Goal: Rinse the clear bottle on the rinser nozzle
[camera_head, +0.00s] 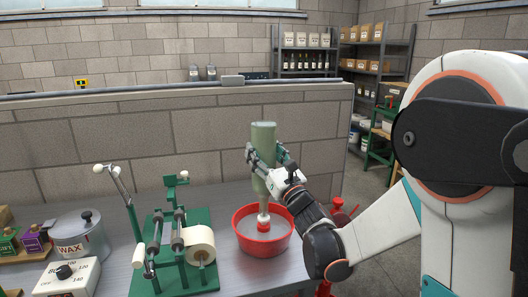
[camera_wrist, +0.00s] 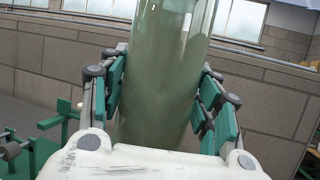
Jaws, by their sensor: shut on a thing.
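The clear bottle (camera_head: 264,138), greenish and see-through, is upside down and nearly upright above the red rinser basin (camera_head: 245,246). My gripper (camera_head: 268,160) is shut around the bottle's body. In the wrist view the bottle (camera_wrist: 168,60) stands between the green-padded fingers of my gripper (camera_wrist: 165,95). The bottle's neck points down at the rinser nozzle (camera_head: 263,218), whose pale top and red base show in the middle of the basin. The mouth and nozzle top meet or overlap in the picture; I cannot tell whether the nozzle is inside the neck.
A green labelling machine (camera_head: 200,275) with a paper roll stands left of the basin. A wax pot (camera_head: 80,240) and a white dial box (camera_head: 68,278) are further left. A block wall (camera_head: 110,165) rises behind the grey bench. Shelves (camera_head: 305,68) stand beyond it.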

